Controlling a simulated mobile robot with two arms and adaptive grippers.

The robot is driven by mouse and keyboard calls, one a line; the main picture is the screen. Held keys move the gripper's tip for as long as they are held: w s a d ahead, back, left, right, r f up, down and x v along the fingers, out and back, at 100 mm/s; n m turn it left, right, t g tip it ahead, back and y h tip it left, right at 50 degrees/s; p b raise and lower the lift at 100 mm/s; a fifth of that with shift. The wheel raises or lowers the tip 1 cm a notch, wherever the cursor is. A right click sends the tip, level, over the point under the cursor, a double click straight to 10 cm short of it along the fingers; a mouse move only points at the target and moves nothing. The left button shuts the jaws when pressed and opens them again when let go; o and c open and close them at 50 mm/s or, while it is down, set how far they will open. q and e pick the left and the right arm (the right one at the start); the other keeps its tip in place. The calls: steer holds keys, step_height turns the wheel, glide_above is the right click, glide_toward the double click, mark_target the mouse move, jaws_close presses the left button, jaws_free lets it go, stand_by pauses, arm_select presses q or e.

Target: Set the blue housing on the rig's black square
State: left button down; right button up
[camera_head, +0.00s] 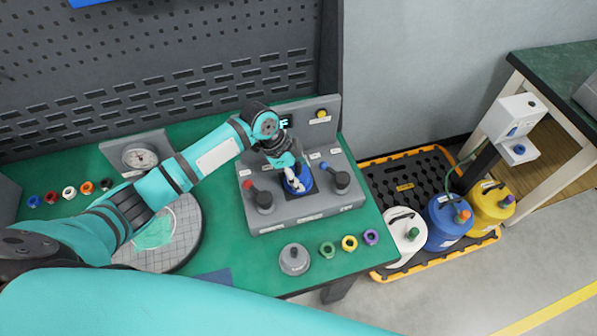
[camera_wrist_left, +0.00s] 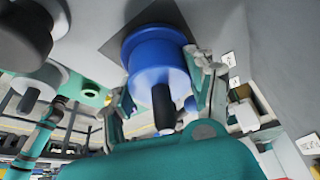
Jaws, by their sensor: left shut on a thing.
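The blue housing (camera_head: 299,182) is between the fingers of my left gripper (camera_head: 293,178), over the middle of the grey rig (camera_head: 290,214). In the left wrist view the housing (camera_wrist_left: 158,65) shows a wide flange and a dark stem, with a finger on either side. The rig's black square (camera_wrist_left: 116,40) shows beyond the flange, partly covered by the housing. The housing lines up roughly with the square; I cannot tell whether it touches it. My right gripper is not in view.
The rig has a red-tipped clamp (camera_head: 262,198) on the left and a blue-tipped clamp (camera_head: 339,180) on the right. A grey weight-like part (camera_head: 294,259) and several coloured rings stand in front. A round gridded plate (camera_head: 185,222) lies left. Jugs stand on a floor pallet at right.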

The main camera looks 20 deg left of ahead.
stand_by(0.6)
arm_select(q)
steer(key=shift+c, duration=1.8)
jaws_free()
steer(key=shift+f, duration=0.15)
step_height(320, 180, up, 9)
steer(key=p, duration=0.9)
steer(key=shift+s, duration=0.1)
